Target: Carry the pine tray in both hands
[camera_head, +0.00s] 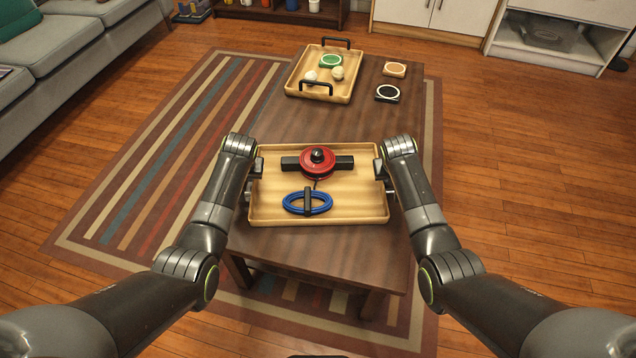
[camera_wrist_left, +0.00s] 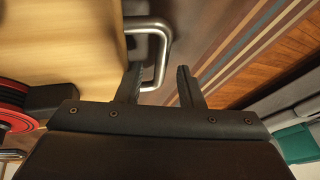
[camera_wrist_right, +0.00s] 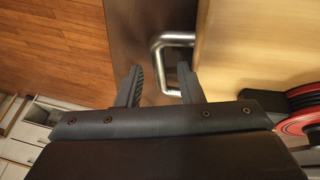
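The pine tray (camera_head: 275,213), pale wood with a silver bar handle at each short side, sits on the near part of the dark wooden table. In it lie a red disc with a black knob and black side bars (camera_head: 318,168) and a coiled blue cable (camera_head: 295,204) with a black strap. My left gripper (camera_wrist_left: 159,76) is open at the left handle (camera_wrist_left: 164,45), with part of the bar between its fingertips. My right gripper (camera_wrist_right: 161,76) is open at the right handle (camera_wrist_right: 157,55), likewise with part of the bar between its fingertips.
A second wooden tray (camera_head: 346,94) with black handles stands at the table's far end, holding a green-rimmed disc (camera_head: 330,61) and two pale balls. A sofa (camera_head: 85,45) stands at the left.

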